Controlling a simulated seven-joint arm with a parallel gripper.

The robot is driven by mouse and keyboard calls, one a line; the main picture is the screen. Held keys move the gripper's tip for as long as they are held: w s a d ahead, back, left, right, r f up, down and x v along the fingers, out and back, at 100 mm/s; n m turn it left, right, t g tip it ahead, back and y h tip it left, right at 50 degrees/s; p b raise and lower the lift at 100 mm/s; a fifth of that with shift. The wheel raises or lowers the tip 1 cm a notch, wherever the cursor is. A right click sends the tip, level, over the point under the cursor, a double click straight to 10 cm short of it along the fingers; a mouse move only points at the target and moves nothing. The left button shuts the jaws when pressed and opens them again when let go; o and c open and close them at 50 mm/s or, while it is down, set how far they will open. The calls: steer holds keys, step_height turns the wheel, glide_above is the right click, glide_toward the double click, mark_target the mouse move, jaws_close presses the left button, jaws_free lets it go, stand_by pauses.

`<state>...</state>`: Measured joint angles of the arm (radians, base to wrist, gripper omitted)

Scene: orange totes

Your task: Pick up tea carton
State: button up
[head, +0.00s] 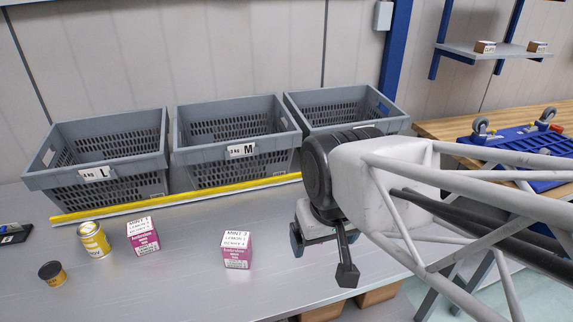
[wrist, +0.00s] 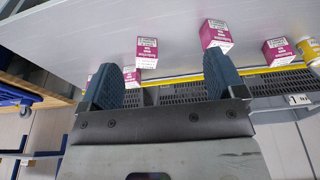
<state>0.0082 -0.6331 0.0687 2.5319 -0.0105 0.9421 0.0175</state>
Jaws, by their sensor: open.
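Two magenta-and-white tea cartons stand upright on the grey table in the head view, one on the left (head: 143,237) beside a yellow can and one nearer the middle (head: 237,250). The last is hidden in the head view, apparently behind my arm. My gripper (head: 322,257) is open and empty, right of the middle carton and apart from it. Its fingers also show in the wrist view (wrist: 162,78).
A yellow can (head: 94,240) and small dark tin (head: 52,273) stand left. The front table is clear.

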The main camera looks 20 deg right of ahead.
steer(key=shift+w, duration=0.1)
steer(key=w+d+m, duration=0.4)
steer(key=w+m, duration=0.1)
steer(key=w, duration=0.7)
steer(key=w+d+f+m+g, duration=0.1)
steer(key=w+d+f+m, duration=0.3)
steer(key=w, duration=0.4)
steer(key=w+d+f+m, duration=0.4)
steer(key=w+d+f, duration=0.1)
steer(key=w, duration=0.3)
steer(key=w+d+f+m+g, duration=0.1)
steer(key=w+d+f+m, duration=0.3)
steer(key=w, duration=0.4)
steer(key=shift+w+d+f+g, duration=0.15)
steer(key=shift+d+f, duration=0.15)
steer(key=shift+d, duration=0.25)
steer(key=shift+w+d+f+g, duration=0.15)
steer(key=shift+d+f, duration=0.15)
steer(key=shift+d, duration=0.2)
steer(key=shift+w+d+f+m, duration=0.25)
steer(key=shift+m, duration=0.05)
steer(key=shift+f, duration=1.3)
